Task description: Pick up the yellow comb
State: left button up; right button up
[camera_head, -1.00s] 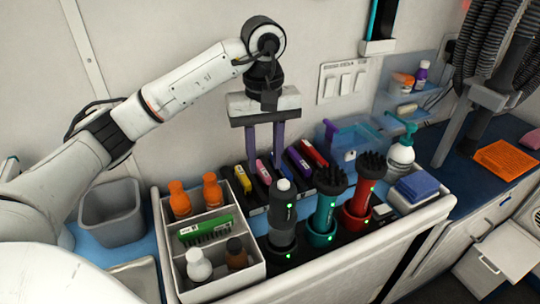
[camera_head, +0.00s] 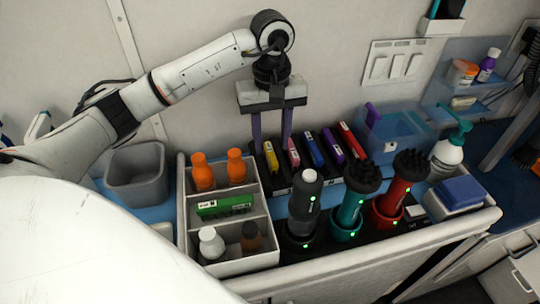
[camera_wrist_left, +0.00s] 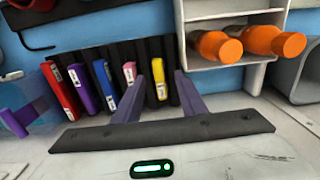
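The yellow comb (camera_head: 271,158) stands at the left end of a row of coloured combs in a black rack. It also shows in the left wrist view (camera_wrist_left: 160,84). My left gripper (camera_head: 272,150) points down over that end of the row. It is open and empty. In the wrist view, its two purple fingers (camera_wrist_left: 162,76) stand on either side of the yellow comb, with gaps; I cannot tell how deep they reach. The pink comb (camera_wrist_left: 129,73) is close beside the left finger there. My right gripper is not in view.
A white divided caddy (camera_head: 224,209) with orange bottles stands left of the rack. A black clipper (camera_head: 305,200), a teal brush (camera_head: 355,200) and a red brush (camera_head: 402,190) stand in front. A grey bin (camera_head: 136,178) is further left. The wall is close behind.

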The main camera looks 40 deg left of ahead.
pick_arm(q)
jog(key=f, duration=0.4)
jog(key=shift+w+a+f+p, duration=0.2)
jog(key=shift+w+f+p, duration=0.1)
jog(key=shift+w+p, duration=0.05)
jog(key=shift+c, duration=0.3)
grip_shut()
notch_tip(320, 180, up, 10)
jog(key=b, duration=0.1)
notch_tip(320, 180, up, 8)
jog(key=p, duration=0.2)
send_over(272, 155)
